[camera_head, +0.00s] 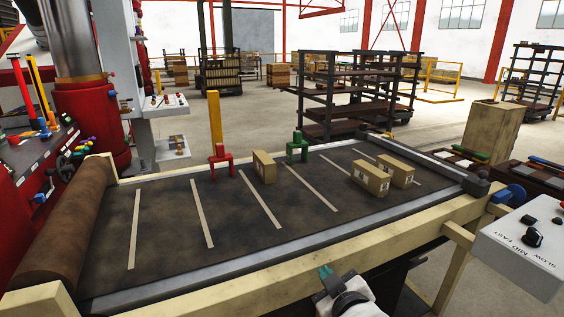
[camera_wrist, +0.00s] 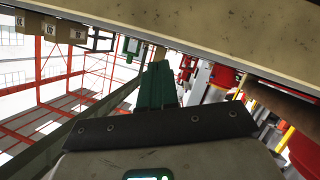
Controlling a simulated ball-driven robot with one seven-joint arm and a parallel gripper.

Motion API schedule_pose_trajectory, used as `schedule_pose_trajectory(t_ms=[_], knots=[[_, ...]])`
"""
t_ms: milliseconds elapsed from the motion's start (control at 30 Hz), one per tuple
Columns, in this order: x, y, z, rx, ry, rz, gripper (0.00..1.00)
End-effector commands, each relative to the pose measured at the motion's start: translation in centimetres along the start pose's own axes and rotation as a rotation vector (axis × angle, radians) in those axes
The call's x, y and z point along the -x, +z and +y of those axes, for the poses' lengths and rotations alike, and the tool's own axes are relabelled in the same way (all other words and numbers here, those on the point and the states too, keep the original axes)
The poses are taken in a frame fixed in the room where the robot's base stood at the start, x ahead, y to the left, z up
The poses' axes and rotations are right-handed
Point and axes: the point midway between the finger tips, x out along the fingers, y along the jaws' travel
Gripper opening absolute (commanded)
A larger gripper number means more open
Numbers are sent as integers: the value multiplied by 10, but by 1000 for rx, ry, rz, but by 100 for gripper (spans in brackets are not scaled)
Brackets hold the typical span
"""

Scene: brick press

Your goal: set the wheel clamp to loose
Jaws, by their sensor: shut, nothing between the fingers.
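My gripper (camera_head: 325,273) is at the bottom middle of the head view, over the near wooden rail. Its green fingers (camera_wrist: 157,85) are shut together and empty in the wrist view. A dark handwheel (camera_head: 66,167) stands at the far left, beside the red machine panel (camera_head: 25,160), well away from my gripper. Small coloured knobs and levers sit on that panel around the wheel. I cannot tell which part is the wheel clamp, or its setting.
A dark belt table (camera_head: 230,240) with pale stripes lies beyond my gripper. A white SLOW-MID-FAST box (camera_head: 525,250) stands right.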

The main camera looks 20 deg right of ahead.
Motion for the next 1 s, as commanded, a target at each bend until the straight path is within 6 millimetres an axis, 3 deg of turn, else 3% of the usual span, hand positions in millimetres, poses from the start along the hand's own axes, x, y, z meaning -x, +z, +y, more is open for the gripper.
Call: schedule_pose_trajectory(t_ms=[33,100,200,300,400,500,600,1000], knots=[[14,53,-18,-51,-67,-148,0],[39,116,-39,-115,-149,-345,0],[87,191,-61,-181,-245,-603,0],[135,242,-74,-219,-313,-809,0],[172,273,-80,-237,-357,-954,0],[194,288,-81,-245,-379,-1034,0],[203,293,-82,-247,-387,-1067,0],[202,293,-82,-247,-386,-1067,0]])
